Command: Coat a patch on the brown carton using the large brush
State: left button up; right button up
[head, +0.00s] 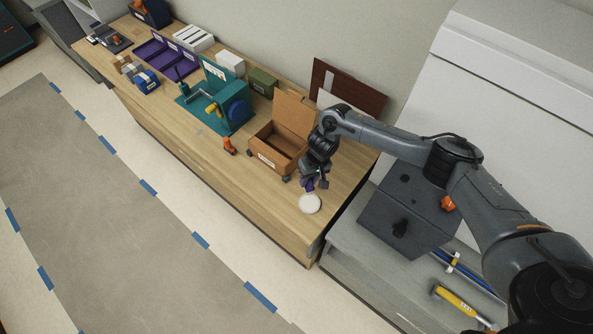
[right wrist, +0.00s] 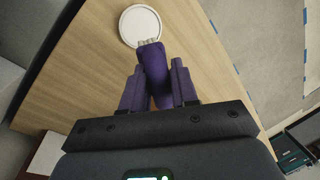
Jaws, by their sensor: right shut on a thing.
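The brown carton (head: 262,157) stands on the wooden counter with its lid flap raised at the back and a white label on its front. My right gripper (head: 309,184) is to the right of the carton, above the counter and close to a round white dish (head: 309,204). In the right wrist view the gripper (right wrist: 156,92) is shut on a purple brush (right wrist: 155,72) with pale bristles pointing away from me. The bristle tips overlap the near rim of the dish (right wrist: 141,22); I cannot tell if they touch it. My left gripper is out of view.
A teal machine (head: 222,104) and a small orange object (head: 229,146) stand left of the carton. A dark red board (head: 345,88) leans behind. A grey box (head: 405,215) and a yellow-handled tool (head: 457,299) are on the grey bench at right. The counter's front right is mostly clear.

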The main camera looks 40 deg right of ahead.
aim_at(312, 190)
jog(key=shift+s+a+f+p, duration=0.15)
jog(key=shift+s+f, duration=0.25)
jog(key=shift+s, duration=0.25)
jog(key=shift+s+a+f+p, duration=0.15)
jog(key=shift+s+f, duration=0.25)
jog(key=shift+s, duration=0.2)
pick_arm(q)
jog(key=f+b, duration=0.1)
jog(key=b, duration=0.1)
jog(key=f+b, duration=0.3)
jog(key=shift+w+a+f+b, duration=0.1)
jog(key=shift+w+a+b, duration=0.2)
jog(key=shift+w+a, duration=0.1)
pick_arm(e)
notch_tip(312, 190, down, 6)
jog(key=shift+s+d+f, duration=0.1)
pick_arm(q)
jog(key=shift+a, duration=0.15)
pick_arm(e)
jog(key=shift+f, duration=0.15)
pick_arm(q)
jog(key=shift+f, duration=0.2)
pick_arm(e)
jog(key=shift+f, duration=0.25)
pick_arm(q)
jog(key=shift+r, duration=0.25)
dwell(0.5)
